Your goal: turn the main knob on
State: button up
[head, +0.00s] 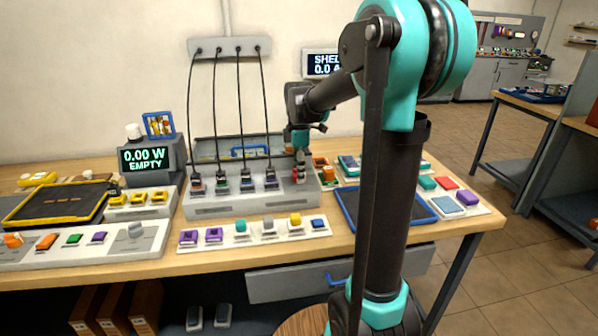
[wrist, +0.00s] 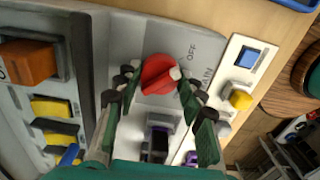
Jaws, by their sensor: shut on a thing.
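The main knob (wrist: 160,74) is a round red knob on a grey panel with the words OFF and MAIN printed beside it. A pale mark on the knob sits on its right side, toward the lettering. My gripper (wrist: 156,82) has its dark green fingers on both sides of the knob and is shut on it. In the head view my gripper (head: 300,156) points down at the right end of the grey charging unit (head: 240,203). The red knob (head: 299,174) shows just below it, partly hidden by the fingers.
Several black cables hang from a wall bar (head: 229,47) to plugs left of my gripper. A white strip (head: 255,232) of coloured blocks lies in front of the unit. A blue tray (head: 345,210) lies to the right. A display (head: 145,158) reads 0.00 W EMPTY.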

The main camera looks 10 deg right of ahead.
jog(key=shift+m, duration=0.3)
jog(key=m, duration=0.3)
jog(key=shift+m, duration=0.3)
jog(key=m, duration=0.4)
jog(key=shift+m, duration=0.3)
jog(key=m, duration=0.9)
jog(key=o, duration=1.2)
jog(key=shift+r, duration=0.1)
